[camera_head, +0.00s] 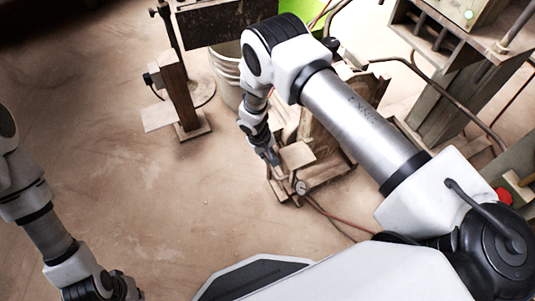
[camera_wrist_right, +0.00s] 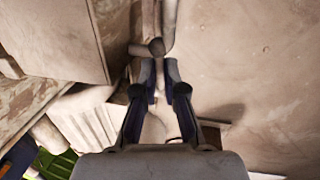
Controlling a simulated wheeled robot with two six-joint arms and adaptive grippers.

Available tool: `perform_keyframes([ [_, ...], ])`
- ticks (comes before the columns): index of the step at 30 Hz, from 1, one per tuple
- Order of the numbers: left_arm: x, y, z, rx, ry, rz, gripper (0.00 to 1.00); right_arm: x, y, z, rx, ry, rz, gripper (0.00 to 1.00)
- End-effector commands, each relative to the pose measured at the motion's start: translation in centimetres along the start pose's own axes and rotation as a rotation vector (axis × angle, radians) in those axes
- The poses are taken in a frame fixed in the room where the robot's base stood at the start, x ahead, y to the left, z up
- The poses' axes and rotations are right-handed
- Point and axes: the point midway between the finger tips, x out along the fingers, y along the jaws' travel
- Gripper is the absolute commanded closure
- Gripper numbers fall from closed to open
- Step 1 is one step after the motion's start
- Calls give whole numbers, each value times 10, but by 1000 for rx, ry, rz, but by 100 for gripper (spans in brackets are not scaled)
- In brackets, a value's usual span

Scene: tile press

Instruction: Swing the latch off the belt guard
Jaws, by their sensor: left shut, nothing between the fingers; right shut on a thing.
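My right gripper (camera_head: 274,161) is at the dusty brown machine in the middle of the head view. In the right wrist view its two fingers (camera_wrist_right: 160,76) are closed around a thin latch bar (camera_wrist_right: 155,91), with a round knob-like end (camera_wrist_right: 156,46) just beyond the fingertips. Much of the latch is hidden between the fingers. A dusty brown box-like cover, which looks like the belt guard (camera_wrist_right: 55,35), is to the left of the fingers; I cannot tell its exact edges. My left gripper (camera_head: 124,288) is shut and empty at the bottom left of the head view, far from the machine.
A round gauge (camera_head: 301,187) and a reddish hose (camera_head: 328,217) are at the machine's front. A post with a foot plate (camera_head: 180,95) and a pale bucket (camera_head: 226,75) stand behind. A metal frame (camera_head: 445,100) is at right. The floor at left is clear.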

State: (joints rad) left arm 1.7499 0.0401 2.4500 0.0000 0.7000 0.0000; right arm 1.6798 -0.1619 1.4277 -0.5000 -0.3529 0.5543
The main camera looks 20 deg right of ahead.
Motion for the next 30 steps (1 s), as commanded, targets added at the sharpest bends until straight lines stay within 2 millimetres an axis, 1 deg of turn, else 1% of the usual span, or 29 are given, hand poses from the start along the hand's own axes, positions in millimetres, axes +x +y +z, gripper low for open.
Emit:
perform_keyframes([
  [1, -6, 0, 0, 0, 0, 0, 100, -4, 1, -2, -1, -15, -2, 100],
  [3, -10, 0, 0, 0, 0, 0, 100, -5, 1, -2, -7, -48, -3, 100],
  [5, -10, 0, 0, 0, 0, 0, 100, -5, 1, -4, -14, -80, -5, 100],
  [7, -5, 0, 0, 0, 0, 0, 100, -4, 1, -7, -23, -124, -7, 100],
  [10, 12, 0, 0, 0, 0, 0, 100, -1, 0, -11, -38, -197, -11, 100],
  [14, 41, 0, 0, 0, 0, 0, 100, 0, 0, -16, -58, -295, -16, 100],
  [18, 70, 0, 0, 0, 0, 0, 100, -2, 1, -20, -77, -392, -21, 100],
  [21, 87, -1, 0, 0, 0, 0, 100, -5, 2, -23, -88, -450, -24, 100],
  [25, 102, -1, 0, 0, 0, 0, 100, -9, 3, -25, -98, -506, -26, 100],
  [30, 111, -1, 0, 0, 0, 0, 100, -14, 4, -26, -107, -547, -27, 100],
])
